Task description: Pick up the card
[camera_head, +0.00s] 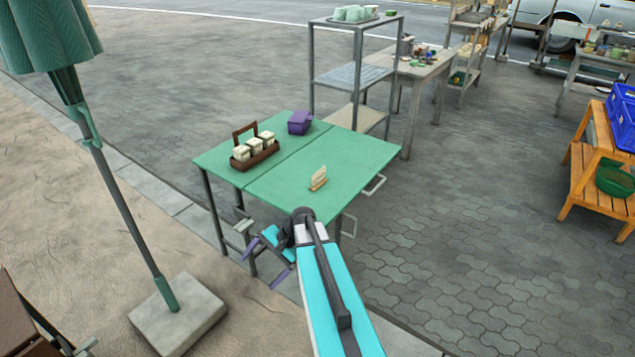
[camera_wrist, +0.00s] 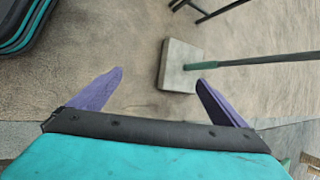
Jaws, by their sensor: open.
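In the wrist view my gripper (camera_wrist: 160,80) points at the ground and the parasol's square base (camera_wrist: 178,75); the card is not in that view.
A brown caddy (camera_head: 256,160) with white-lidded jars and a purple box (camera_head: 300,122) stand on the table's left and back. A parasol pole (camera_head: 120,195) rises at left. A grey shelf (camera_head: 355,75) stands behind. Clear tabletop surrounds the card-like piece.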

